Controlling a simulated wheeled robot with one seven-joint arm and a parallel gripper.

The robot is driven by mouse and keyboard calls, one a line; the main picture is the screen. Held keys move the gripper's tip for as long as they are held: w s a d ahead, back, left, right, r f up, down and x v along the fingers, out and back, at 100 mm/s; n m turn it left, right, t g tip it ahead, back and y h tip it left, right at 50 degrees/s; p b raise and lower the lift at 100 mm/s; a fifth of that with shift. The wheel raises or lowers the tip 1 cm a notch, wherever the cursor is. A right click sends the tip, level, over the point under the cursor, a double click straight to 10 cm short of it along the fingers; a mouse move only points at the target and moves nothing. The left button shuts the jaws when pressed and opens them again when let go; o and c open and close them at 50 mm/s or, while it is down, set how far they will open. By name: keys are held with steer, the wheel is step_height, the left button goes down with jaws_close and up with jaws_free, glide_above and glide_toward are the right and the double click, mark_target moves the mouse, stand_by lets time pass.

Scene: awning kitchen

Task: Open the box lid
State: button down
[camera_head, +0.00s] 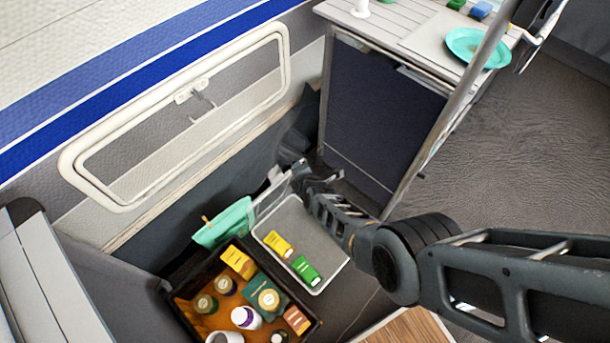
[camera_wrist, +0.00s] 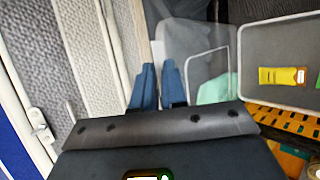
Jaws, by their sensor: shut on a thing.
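The box (camera_head: 335,262) is a shallow grey tray with a pale rim, holding a yellow packet (camera_head: 278,244) and a green packet (camera_head: 306,270). Its clear, pale-edged lid (camera_head: 270,196) stands raised along the far left side, and the box's inside is uncovered. My gripper (camera_head: 287,173) is at the lid's upper part, partly hidden by my own wrist. In the wrist view, its two blue fingers (camera_wrist: 158,72) are close together beside the see-through lid (camera_wrist: 212,68). They are shut on the lid, though the exact contact is hard to see. The box (camera_wrist: 285,97) lies to the right there.
A dark crate (camera_head: 190,322) of jars and packets stands in front of the box. A teal cloth-like item (camera_head: 224,222) lies beside the lid. A framed wall window (camera_head: 185,115) is behind; a counter cabinet (camera_head: 375,115) stands to the right.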

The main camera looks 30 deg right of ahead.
steer(key=shift+w+a+r, duration=0.2)
steer(key=shift+w+r, duration=0.05)
steer(key=shift+w, duration=0.35)
steer(key=shift+w+a+r, duration=0.15)
steer(key=shift+w+r, duration=0.05)
steer(key=shift+w, duration=0.4)
steer(key=c, duration=1.3)
jaws_free()
steer(key=shift+s, duration=0.1)
steer(key=p+v, duration=0.6)
steer(key=v, duration=0.1)
steer(key=shift+s+r, duration=0.15)
steer(key=shift+s, duration=0.15)
